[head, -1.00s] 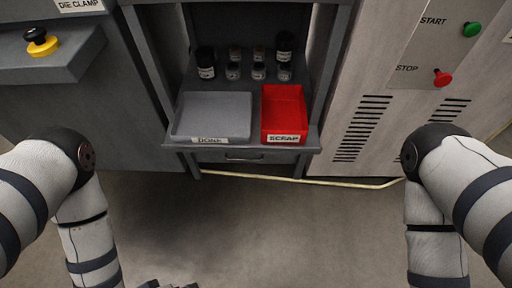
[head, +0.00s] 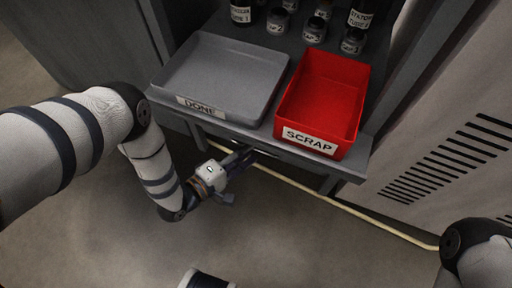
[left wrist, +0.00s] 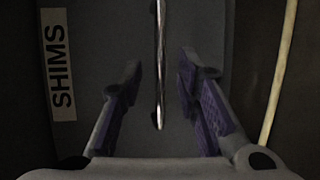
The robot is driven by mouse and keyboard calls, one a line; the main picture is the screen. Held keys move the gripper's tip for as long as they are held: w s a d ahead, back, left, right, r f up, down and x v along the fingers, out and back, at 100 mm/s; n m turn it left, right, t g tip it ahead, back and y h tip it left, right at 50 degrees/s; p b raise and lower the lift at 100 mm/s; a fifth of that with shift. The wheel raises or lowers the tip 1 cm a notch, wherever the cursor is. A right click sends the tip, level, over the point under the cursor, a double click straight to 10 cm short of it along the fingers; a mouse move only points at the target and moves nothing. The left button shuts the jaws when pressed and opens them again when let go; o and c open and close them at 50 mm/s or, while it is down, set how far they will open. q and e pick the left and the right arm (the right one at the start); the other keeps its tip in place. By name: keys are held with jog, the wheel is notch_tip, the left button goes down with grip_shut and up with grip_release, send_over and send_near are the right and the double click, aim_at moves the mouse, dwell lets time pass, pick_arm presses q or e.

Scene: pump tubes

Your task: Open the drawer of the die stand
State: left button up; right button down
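The die stand (head: 258,136) is the grey stand in the middle of the head view. Its drawer sits under the top and is mostly hidden there by the top's edge and my gripper. In the left wrist view the grey drawer front (left wrist: 105,50) fills the middle, with a SHIMS label (left wrist: 60,65). The shiny bar handle (left wrist: 160,60) runs up the picture between my fingers. My left gripper (head: 243,158) is open at the drawer front, one finger on each side of the handle, with gaps showing in the left wrist view (left wrist: 158,95). My right gripper is out of view.
A vented cabinet (head: 430,110) stands at right. A pale yellow line (head: 375,218) runs along the floor. The floor in front is clear.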

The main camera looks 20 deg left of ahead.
pick_arm(q)
jog(key=x, duration=0.3)
jog(key=shift+w+d+b, duration=0.1)
jog(key=shift+w+b, duration=0.1)
jog(key=shift+b, duration=0.1)
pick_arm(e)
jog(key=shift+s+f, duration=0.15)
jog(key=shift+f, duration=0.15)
pick_arm(q)
jog(key=shift+c, duration=0.2)
grip_shut()
jog(key=shift+s+f, duration=0.1)
jog(key=shift+s, duration=0.05)
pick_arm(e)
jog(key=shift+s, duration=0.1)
